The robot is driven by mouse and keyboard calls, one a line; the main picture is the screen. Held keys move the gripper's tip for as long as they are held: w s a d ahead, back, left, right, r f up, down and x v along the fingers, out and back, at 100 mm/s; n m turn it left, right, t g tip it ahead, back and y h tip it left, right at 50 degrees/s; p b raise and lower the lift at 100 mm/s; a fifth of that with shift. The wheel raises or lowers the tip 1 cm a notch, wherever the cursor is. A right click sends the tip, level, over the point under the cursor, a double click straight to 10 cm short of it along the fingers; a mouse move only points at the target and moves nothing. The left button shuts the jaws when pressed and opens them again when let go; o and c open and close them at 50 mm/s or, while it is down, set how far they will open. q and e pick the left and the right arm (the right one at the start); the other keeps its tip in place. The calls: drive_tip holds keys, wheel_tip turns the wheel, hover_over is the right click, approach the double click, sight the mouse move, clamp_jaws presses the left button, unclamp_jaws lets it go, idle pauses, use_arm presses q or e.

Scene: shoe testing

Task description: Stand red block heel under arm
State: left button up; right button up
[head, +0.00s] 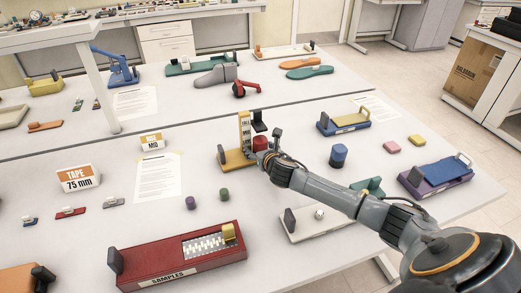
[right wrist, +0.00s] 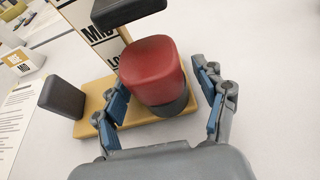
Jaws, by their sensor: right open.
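The red block heel (right wrist: 150,68) stands roughly upright in the right wrist view, its dark end down, at the yellow base (right wrist: 92,128) of a gauge stand. Its top is close to the stand's dark arm (right wrist: 128,10); I cannot tell whether they touch. In the head view the heel (head: 260,143) shows beside the stand's upright scale (head: 244,132), below the dark arm (head: 259,121). My right gripper (right wrist: 157,98) is open, with one finger on each side of the heel. In the head view my wrist partly hides the gripper (head: 268,152) and the heel. My left gripper is not in view.
A red sample box (head: 180,258) is in front. A blue cylinder (head: 338,156) stands to the right.

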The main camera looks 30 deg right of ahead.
drive_tip(key=shift+s, duration=0.15)
drive_tip(key=v, duration=1.1)
drive_tip(key=shift+s+a+r, duration=0.15)
drive_tip(key=shift+s, duration=0.25)
